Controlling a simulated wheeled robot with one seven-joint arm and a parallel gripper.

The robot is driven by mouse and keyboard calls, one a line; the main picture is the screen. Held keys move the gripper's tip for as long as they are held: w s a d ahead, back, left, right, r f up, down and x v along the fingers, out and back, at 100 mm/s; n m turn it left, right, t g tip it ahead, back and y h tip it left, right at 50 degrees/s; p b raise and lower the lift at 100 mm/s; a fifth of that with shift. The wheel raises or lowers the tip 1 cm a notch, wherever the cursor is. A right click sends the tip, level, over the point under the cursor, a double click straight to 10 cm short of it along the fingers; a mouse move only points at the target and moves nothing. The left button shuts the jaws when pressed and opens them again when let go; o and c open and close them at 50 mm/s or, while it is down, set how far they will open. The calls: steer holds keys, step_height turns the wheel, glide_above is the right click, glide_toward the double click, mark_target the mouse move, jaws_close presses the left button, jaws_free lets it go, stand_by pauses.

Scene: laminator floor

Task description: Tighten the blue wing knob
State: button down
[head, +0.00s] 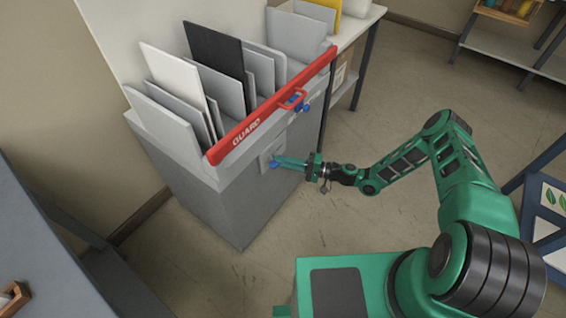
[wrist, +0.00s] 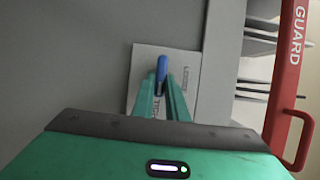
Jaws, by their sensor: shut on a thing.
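The blue wing knob (wrist: 161,72) sits on a pale square plate (wrist: 188,68) on the front of the grey machine. It shows in the wrist view as a narrow upright blue shape between my fingers. My gripper (wrist: 162,88) is shut on the knob, one green finger on each side. In the head view my gripper (head: 276,163) reaches the machine's front, and only a little of the knob (head: 273,165) shows at the fingertips. Lettering on the plate is too small to read and partly covered by the fingers.
A red guard bar (head: 265,115) marked GUARD runs along the machine's top front edge, above my gripper. Another blue knob (head: 303,107) is near its handle. Several panels (head: 215,60) stand upright behind it. The floor (head: 270,225) in front is clear.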

steer(key=c, duration=1.8)
jaws_free()
steer(key=shift+w+f, duration=0.1)
steer(key=shift+f, duration=0.05)
steer(key=shift+o, duration=0.2)
steer(key=v, duration=1)
steer(key=shift+d, duration=0.3)
